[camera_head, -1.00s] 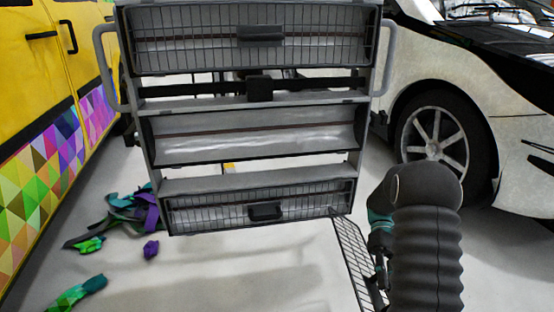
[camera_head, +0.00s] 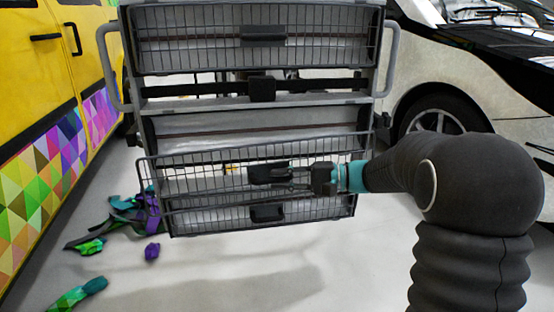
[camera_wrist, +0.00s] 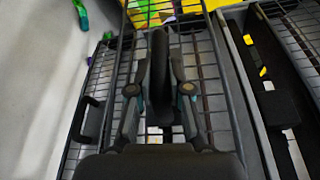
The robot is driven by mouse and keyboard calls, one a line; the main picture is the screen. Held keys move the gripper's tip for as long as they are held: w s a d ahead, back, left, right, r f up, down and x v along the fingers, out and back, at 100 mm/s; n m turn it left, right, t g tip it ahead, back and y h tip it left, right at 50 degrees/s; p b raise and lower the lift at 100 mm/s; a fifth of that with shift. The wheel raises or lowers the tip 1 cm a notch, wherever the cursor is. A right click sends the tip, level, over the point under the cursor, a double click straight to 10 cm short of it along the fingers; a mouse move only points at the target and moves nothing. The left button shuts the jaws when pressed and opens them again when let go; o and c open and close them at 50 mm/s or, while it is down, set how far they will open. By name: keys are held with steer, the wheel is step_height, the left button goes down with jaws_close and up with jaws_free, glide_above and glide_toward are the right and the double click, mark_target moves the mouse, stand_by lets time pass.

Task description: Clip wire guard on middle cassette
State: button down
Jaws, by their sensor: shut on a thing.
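A black wire guard (camera_head: 215,163) is held level in front of the rack, across the lower part of the middle cassette (camera_head: 220,124) and the gap below it. My gripper (camera_head: 290,175) comes from the right and is shut on the guard's dark central handle (camera_head: 262,172). In the wrist view my gripper (camera_wrist: 158,95) is closed around the handle (camera_wrist: 159,62), with guard mesh (camera_wrist: 203,75) on both sides. The middle cassette has no guard on its upper part. Whether the held guard touches the cassette is not clear.
The top cassette (camera_head: 190,40) and bottom cassette (camera_head: 205,220) carry guards. Grey side handles (camera_head: 389,60) stick out from the rack. A yellow van (camera_head: 40,100) stands left and a white-black car (camera_head: 520,95) right. Vinyl scraps (camera_head: 130,215) lie on the floor.

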mark_target(275, 146)
steer(key=shift+t, duration=0.7)
steer(key=r, duration=0.1)
steer(key=w+r, duration=0.1)
steer(key=r, duration=0.1)
steer(key=w+r, duration=0.1)
steer(key=r, duration=0.1)
steer(key=shift+w+a, duration=0.15)
steer(key=shift+a, duration=0.25)
steer(key=shift+w+a+p, duration=0.25)
steer(key=shift+w+p, duration=0.55)
steer(key=shift+w, duration=0.5)
steer(key=shift+w+a+p, duration=0.25)
steer(key=shift+w+p, duration=0.5)
steer(key=shift+w, duration=0.5)
steer(key=shift+w+a+f, duration=0.1)
steer(key=shift+w+f, duration=0.05)
steer(key=shift+w, duration=0.5)
steer(key=shift+d+r, duration=0.25)
steer(key=shift+w+a, duration=0.15)
steer(key=shift+w, duration=0.7)
steer(key=shift+s, duration=0.4)
steer(key=shift+w+b, duration=0.35)
steer(key=shift+w, duration=0.05)
steer(key=shift+s+b, duration=0.4)
steer(key=shift+b, duration=0.05)
stand_by(0.8)
